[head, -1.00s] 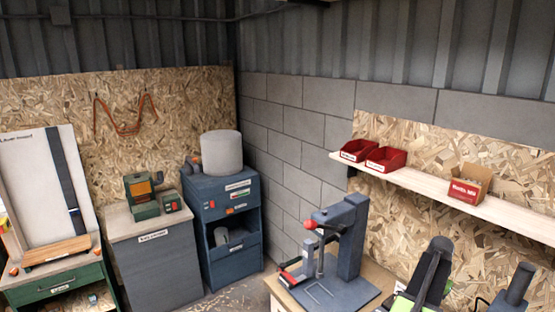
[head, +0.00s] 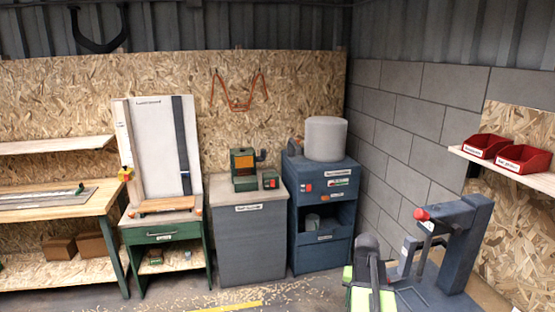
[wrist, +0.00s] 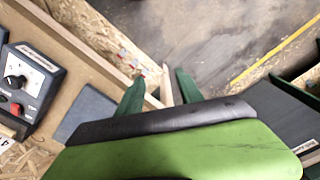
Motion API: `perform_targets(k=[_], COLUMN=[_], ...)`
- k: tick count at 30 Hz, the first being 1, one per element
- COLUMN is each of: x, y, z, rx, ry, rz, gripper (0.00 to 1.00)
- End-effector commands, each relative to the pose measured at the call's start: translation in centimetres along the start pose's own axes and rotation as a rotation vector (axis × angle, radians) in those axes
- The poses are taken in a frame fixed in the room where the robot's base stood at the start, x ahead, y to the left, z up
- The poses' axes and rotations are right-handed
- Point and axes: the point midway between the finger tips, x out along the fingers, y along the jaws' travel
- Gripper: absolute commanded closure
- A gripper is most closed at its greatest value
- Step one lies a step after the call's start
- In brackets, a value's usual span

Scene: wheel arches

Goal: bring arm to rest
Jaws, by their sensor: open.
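My gripper (wrist: 158,90) shows in the wrist view as two dark green fingers standing apart, with nothing between them. The black and green body of my own arm fills the lower middle of that view. In the head view my arm shows at the bottom right, in front of the dark grey press with a red knob. The fingertips cannot be made out there.
The grey press (head: 468,240) stands close behind my arm. A dial box (wrist: 28,85) and grey pad (wrist: 88,112) lie on a wooden top. A blue cabinet (head: 320,225), grey cabinet (head: 248,245) and workbench (head: 60,212) line the wall. Open floor lies before them.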

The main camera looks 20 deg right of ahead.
Motion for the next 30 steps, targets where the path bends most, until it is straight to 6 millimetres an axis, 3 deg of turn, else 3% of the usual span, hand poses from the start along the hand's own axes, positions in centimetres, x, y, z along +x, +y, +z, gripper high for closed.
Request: perform_targets(k=[1,6,9,12,15,18,25,27,30], x=[1.6,4.2,5.5,6.4,6.8,6.8,6.7,6.7,6.7], y=[-4.3,-17.1,-23.1,-27.2,-29.5,-30.5,-30.6,-30.5,-30.5], z=[1.9,9.1,14.3,18.8,21.8,23.0,23.0,23.0,23.0], rx=[-0.086,-0.377,-0.539,-0.667,-0.746,-0.780,-0.782,-0.781,-0.781], ry=[-0.003,-0.011,-0.016,-0.020,-0.023,-0.024,-0.024,-0.024,-0.024], rz=[-0.002,-0.009,-0.011,-0.013,-0.014,-0.014,-0.014,-0.014,-0.015], gripper=[0.56,0.56,0.56,0.56,0.56,0.56,0.56,0.64,0.64])
